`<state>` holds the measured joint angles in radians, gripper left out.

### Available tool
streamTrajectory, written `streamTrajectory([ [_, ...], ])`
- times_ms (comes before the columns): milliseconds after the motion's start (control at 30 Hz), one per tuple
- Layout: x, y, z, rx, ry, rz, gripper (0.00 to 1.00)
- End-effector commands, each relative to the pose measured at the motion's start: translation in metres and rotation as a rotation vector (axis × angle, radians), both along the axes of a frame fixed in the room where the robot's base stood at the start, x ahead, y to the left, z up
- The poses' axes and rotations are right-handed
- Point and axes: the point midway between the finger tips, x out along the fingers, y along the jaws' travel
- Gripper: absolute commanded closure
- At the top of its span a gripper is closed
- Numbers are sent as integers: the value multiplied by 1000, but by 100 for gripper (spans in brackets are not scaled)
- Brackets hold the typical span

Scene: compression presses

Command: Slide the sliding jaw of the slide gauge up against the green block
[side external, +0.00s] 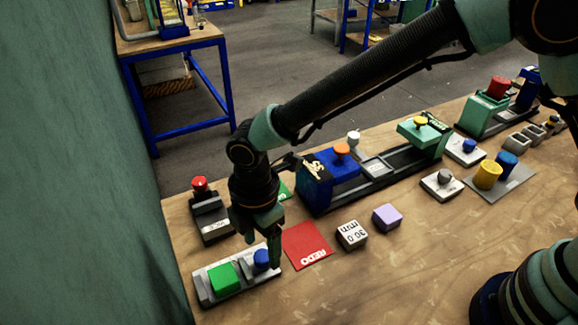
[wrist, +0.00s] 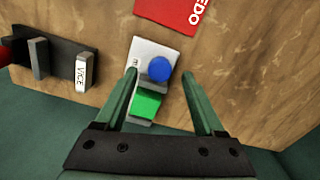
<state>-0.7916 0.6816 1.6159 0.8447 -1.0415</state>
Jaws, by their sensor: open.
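The slide gauge (side external: 236,286) is a grey base at the table's front left; its pale end shows in the wrist view (wrist: 147,50). A green block (side external: 222,277) sits on it, also in the wrist view (wrist: 147,104). The sliding jaw carries a blue knob (side external: 262,259), also in the wrist view (wrist: 160,69), beside the block. My gripper (side external: 260,250) is open, pointing down over the knob's end of the gauge. In the wrist view its fingers (wrist: 160,74) lie either side of the knob, apart from it.
A red REDO card (side external: 306,245) lies right of the gauge, with a timer block (side external: 352,234) and purple block (side external: 387,217) beyond. A vice with a red knob (side external: 208,211) stands behind. A larger blue-and-green press (side external: 375,168) is at the back. Bare table lies in front.

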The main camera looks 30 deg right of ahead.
Motion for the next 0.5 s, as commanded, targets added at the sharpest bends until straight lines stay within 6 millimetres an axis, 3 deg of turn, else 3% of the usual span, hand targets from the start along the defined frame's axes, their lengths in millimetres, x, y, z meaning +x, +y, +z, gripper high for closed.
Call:
streamTrajectory([
  [200, 0, 0, -18, 0, 1, -1, 29],
  [500, 0, 0, -20, 0, -1, -1, 29],
])
